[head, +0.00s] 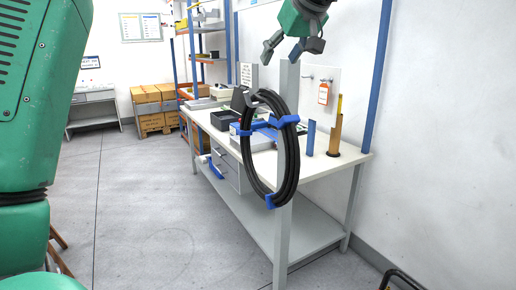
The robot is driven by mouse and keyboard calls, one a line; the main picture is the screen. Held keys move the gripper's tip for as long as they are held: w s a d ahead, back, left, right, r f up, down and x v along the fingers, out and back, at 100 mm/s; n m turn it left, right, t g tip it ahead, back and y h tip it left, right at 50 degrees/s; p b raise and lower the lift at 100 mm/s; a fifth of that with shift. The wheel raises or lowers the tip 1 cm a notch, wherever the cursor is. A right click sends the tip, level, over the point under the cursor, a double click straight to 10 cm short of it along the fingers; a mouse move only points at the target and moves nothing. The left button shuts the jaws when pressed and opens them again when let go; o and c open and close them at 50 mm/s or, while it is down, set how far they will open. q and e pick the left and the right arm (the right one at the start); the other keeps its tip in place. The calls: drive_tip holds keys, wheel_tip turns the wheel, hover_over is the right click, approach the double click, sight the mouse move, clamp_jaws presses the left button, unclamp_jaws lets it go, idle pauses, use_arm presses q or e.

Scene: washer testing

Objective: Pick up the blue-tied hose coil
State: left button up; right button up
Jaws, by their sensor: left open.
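The blue-tied hose coil (292,165) is a black ring of several turns, with blue ties at its sides and bottom. It hangs upright near the front end of the workbench (330,164), in front of a grey post (289,78). My left gripper (290,50) is at the top of the head view, above the coil and apart from it. Its dark fingers are spread and empty, pointing down. What the coil hangs from is partly hidden at its top. My right gripper is not in view.
The bench top holds a brown cylinder (335,135), a blue upright piece (311,138) and a dark bin (224,120). A blue post (377,75) rises at the bench's right. Cardboard boxes (155,105) stand at the back. The floor (150,210) left of the bench is clear.

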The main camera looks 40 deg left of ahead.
sight(262, 93)
use_arm(q)
drive_tip(key=x, duration=0.8)
drive_tip(key=shift+b, duration=0.35)
drive_tip(key=x, duration=0.5)
drive_tip(key=shift+w+f, duration=0.2)
drive_tip(key=shift+f, duration=0.15)
drive_tip(key=shift+a+f, duration=0.25)
drive_tip(key=shift+r, duration=0.1)
drive_tip(key=shift+c, duration=0.9)
drive_tip(key=shift+d+r, duration=0.1)
drive_tip(key=shift+d, duration=0.05)
clamp_jaws()
